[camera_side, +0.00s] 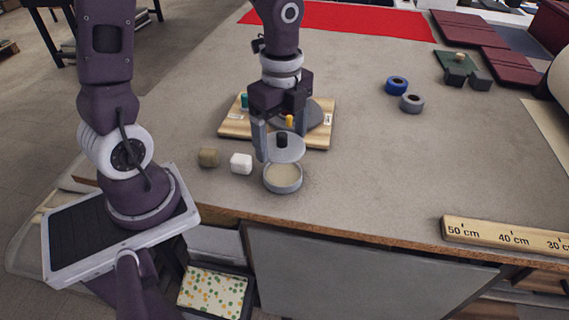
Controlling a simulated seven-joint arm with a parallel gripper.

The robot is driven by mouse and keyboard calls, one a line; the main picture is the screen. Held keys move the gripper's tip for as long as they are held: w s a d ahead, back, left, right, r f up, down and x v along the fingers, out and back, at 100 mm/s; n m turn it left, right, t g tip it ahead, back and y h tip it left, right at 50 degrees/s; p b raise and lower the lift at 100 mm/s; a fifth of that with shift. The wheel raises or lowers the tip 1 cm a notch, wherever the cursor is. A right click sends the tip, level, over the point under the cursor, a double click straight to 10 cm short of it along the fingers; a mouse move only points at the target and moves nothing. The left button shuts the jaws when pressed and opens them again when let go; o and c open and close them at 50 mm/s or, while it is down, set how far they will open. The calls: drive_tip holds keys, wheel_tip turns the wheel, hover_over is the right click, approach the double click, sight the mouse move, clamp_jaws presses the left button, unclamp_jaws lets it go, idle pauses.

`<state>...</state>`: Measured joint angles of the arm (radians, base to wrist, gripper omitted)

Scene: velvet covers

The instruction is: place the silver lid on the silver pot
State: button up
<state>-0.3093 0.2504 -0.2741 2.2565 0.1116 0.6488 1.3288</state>
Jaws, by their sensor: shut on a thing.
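The silver lid (287,154) is a round grey disc with a dark knob on top. My gripper (281,141) is shut on it, with one finger at its left and one at its right. I cannot tell whether the fingers press on the rim or on the knob. The silver pot (283,187) is a low round dish with pale, grainy contents, standing near the table's front edge. The lid is level or nearly so, just above the pot and overlapping its back rim in the picture. A gap shows between them at the front.
A white block (241,163) and a brown cylinder (208,157) stand left of the pot. A wooden board (235,127) with small items lies behind. Blue (397,85) and grey (411,103) rings lie farther right. The table right of the pot is clear.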

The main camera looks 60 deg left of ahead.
sight(282, 174)
wheel_tip(282, 174, down, 6)
drive_tip(key=shift+f, duration=0.1)
drive_tip(key=shift+f, duration=0.1)
drive_tip(key=shift+f, duration=0.25)
drive_tip(key=o, duration=1.3)
drive_tip(key=shift+f, duration=0.1)
drive_tip(key=shift+c, duration=0.2)
wheel_tip(282, 174, up, 13)
drive_tip(key=shift+r, duration=0.1)
drive_tip(key=s+d+r+n+t, duration=0.2)
drive_tip(key=s+r+n+t, duration=0.3)
drive_tip(key=s+n, duration=0.7)
wheel_tip(282, 174, up, 2)
drive_tip(key=n, duration=0.3)
drive_tip(key=shift+s+r+n+t, duration=0.15)
drive_tip(key=shift+s+n+t, duration=0.15)
drive_tip(key=shift+n, duration=0.1)
